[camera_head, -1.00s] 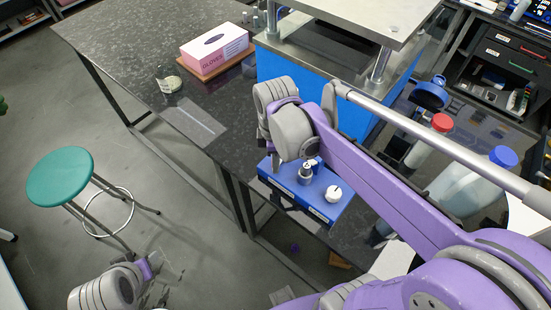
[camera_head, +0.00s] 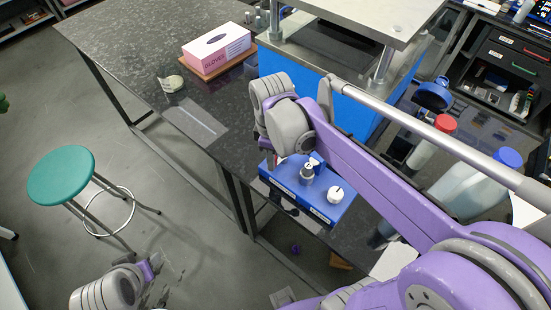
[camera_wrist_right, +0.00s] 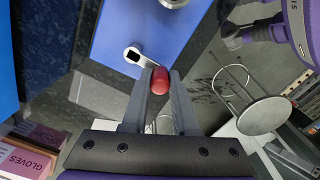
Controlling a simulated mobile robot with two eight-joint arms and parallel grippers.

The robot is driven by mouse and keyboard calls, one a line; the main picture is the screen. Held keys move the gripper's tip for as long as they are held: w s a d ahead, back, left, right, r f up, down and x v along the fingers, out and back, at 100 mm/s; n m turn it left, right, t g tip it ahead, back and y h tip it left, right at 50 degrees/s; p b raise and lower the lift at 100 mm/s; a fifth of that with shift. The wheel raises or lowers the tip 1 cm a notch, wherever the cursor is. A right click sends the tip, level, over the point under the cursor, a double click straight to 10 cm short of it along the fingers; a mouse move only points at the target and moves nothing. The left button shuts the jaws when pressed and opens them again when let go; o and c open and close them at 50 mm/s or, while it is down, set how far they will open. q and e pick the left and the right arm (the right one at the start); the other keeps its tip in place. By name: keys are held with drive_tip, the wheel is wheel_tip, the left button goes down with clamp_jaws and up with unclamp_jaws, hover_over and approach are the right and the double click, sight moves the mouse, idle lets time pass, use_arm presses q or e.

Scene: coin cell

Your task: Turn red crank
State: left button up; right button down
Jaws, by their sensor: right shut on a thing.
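The red crank's rounded red knob (camera_wrist_right: 160,81) sits between the two fingers of my right gripper (camera_wrist_right: 157,92) in the right wrist view. The fingers are shut on it. A pale metal crank arm (camera_wrist_right: 139,57) with a dark square hole runs from the knob to the blue device (camera_wrist_right: 115,28). In the head view my right wrist stands over the left end of the blue device (camera_head: 325,209), and the crank is hidden behind the arm. My left gripper (camera_head: 152,268) hangs low at the bottom left, away from the bench; its finger opening is unclear.
A metal cylinder (camera_head: 308,173) and a white knob (camera_head: 336,193) stand on top of the blue device. A pink glove box (camera_head: 216,47) lies farther back on the dark bench (camera_head: 120,45). A large blue machine (camera_head: 354,112) stands behind my right arm. A green stool (camera_head: 61,174) is on the floor.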

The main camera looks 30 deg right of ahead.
drive_tip(key=m, duration=0.2)
drive_tip(key=w+m, duration=0.1)
drive_tip(key=shift+w+a+m, duration=0.1)
drive_tip(key=shift+w+m, duration=0.1)
drive_tip(key=shift+m, duration=0.2)
drive_tip(key=m, duration=0.1)
drive_tip(key=w+m, duration=0.1)
drive_tip(key=m, duration=0.1)
drive_tip(key=shift+w+m+b, duration=0.15)
drive_tip(key=shift+m+b, duration=0.15)
drive_tip(key=shift+b, duration=0.05)
drive_tip(key=m, duration=0.1)
drive_tip(key=w+d+m, duration=0.1)
drive_tip(key=m, duration=0.1)
drive_tip(key=shift+w+m, duration=0.1)
drive_tip(key=shift+m, duration=0.2)
drive_tip(key=shift+w+d+m, duration=0.2)
drive_tip(key=shift+m, duration=0.65)
drive_tip(key=shift+w+d+m, duration=0.15)
drive_tip(key=shift+w+m, duration=0.05)
drive_tip(key=shift+m, duration=0.65)
drive_tip(key=c, duration=0.7)
unclamp_jaws()
